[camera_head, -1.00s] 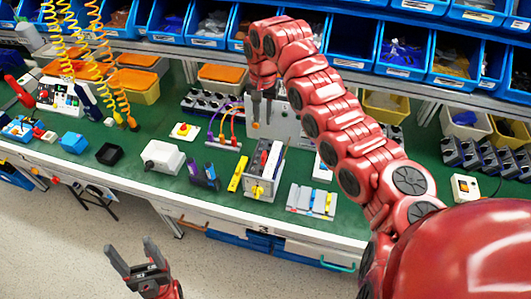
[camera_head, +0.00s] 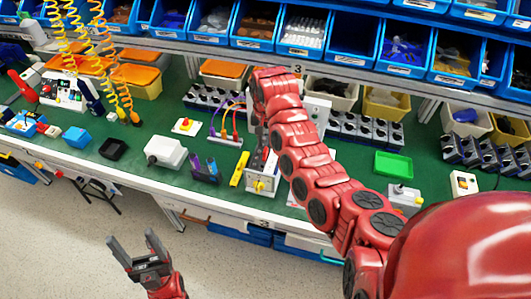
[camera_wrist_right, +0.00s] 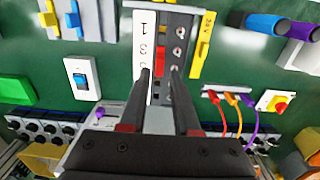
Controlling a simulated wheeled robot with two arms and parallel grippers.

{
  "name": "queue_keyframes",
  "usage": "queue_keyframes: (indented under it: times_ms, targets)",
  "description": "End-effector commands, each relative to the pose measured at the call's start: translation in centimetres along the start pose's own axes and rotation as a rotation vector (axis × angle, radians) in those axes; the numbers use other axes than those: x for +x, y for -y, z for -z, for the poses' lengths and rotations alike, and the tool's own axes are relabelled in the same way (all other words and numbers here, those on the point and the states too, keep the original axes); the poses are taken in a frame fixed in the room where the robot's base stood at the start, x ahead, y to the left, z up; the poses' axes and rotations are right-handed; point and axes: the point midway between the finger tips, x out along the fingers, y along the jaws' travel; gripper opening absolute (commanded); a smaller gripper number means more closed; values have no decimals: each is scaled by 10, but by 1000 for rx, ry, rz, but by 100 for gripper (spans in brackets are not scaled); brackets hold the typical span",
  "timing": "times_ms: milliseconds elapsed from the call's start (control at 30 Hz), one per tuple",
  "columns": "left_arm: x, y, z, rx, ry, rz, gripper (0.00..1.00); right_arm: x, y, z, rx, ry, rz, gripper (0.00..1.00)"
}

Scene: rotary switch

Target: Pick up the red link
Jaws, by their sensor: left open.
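The red link (camera_wrist_right: 160,56) is a small red piece on the grey holder (camera_wrist_right: 187,20) with a white numbered strip, seen in the right wrist view. My right gripper (camera_wrist_right: 160,72) is open, with its two dark fingers reaching to the near end of the red link, one on each side. Whether they touch it I cannot tell. In the head view the holder (camera_head: 262,185) stands on the green bench, and my right arm hides most of its upper part and the right gripper. My left gripper (camera_head: 132,241) is open and empty, in front of the bench over the floor.
A yellow bar (camera_head: 240,170) lies beside the holder on the left. Blue bins (camera_head: 352,35) line the back.

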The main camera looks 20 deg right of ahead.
Motion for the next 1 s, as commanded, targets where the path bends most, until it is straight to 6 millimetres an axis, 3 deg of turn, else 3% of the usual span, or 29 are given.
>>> queue_keyframes:
  times_ms: [200,400,733,900,1000]
  targets:
    - [30,2,5,0,0,0,69,22,-2,-4,-1,7,-3,30]
    - [33,2,6,0,0,0,69,44,-1,-3,-2,4,-3,30]
    - [34,2,6,0,0,0,69,49,-1,-2,0,-1,2,30]
    - [34,2,6,0,0,0,69,49,-1,-2,0,0,1,0]
    - [34,2,6,0,0,0,69,49,-1,-2,0,0,1,0]
